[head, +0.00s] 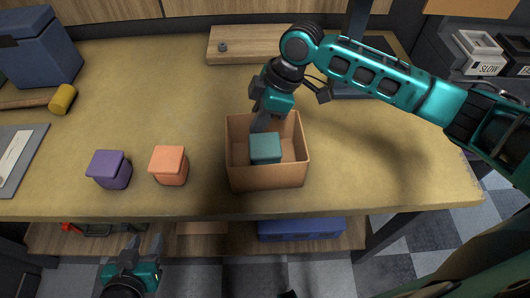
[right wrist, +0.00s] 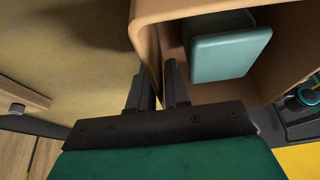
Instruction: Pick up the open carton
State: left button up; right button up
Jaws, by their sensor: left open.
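The open carton (head: 268,176) is a brown, open-topped box on the table near its front edge. A teal box (head: 265,148) is inside it, and it also shows in the right wrist view (right wrist: 228,50). My right gripper (head: 261,124) reaches down at the carton's back wall. In the right wrist view, the fingers (right wrist: 160,88) straddle the carton wall (right wrist: 150,40), one outside and one inside, closed against it. My left gripper (head: 145,242) is open and empty, low in front of the table.
An orange box (head: 169,165) and a purple box (head: 108,169) stand left of the carton on the table (head: 170,90). A wooden board (head: 260,45) lies at the back. The table right of the carton is clear.

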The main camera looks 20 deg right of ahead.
jog(key=shift+f+p, duration=0.25)
jog(key=shift+p, duration=0.1)
dwell(0.5)
grip_shut()
jog(key=shift+r, duration=0.1)
